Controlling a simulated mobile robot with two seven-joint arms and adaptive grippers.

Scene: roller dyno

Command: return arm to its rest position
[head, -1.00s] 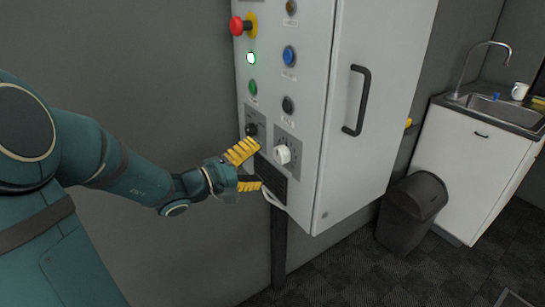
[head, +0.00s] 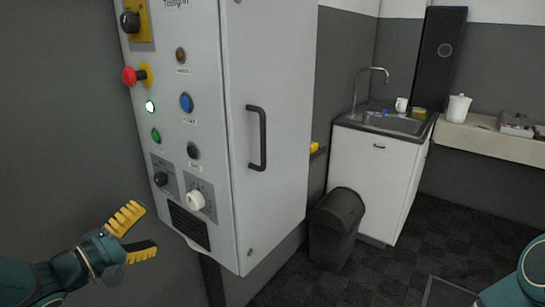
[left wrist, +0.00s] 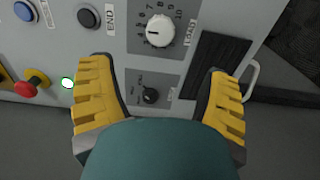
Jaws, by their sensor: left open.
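My left gripper (head: 136,233) has yellow padded fingers. It is open and empty, in front of the grey wall at the lower left of the head view, left of and apart from the control cabinet (head: 279,140). In the left wrist view its spread fingers (left wrist: 160,105) frame a small black knob (left wrist: 150,96) on the panel, with nothing between them. The white dial (left wrist: 160,31) shows above that knob. A teal part of my right arm (head: 518,283) shows at the lower right of the head view; its gripper is out of view.
The cabinet carries a red stop button (head: 130,76), a lit green lamp (head: 149,106), a blue button (head: 186,102) and a door handle (head: 257,138). A dark bin (head: 335,226) stands by the sink unit (head: 370,180). The floor to the right is mostly clear.

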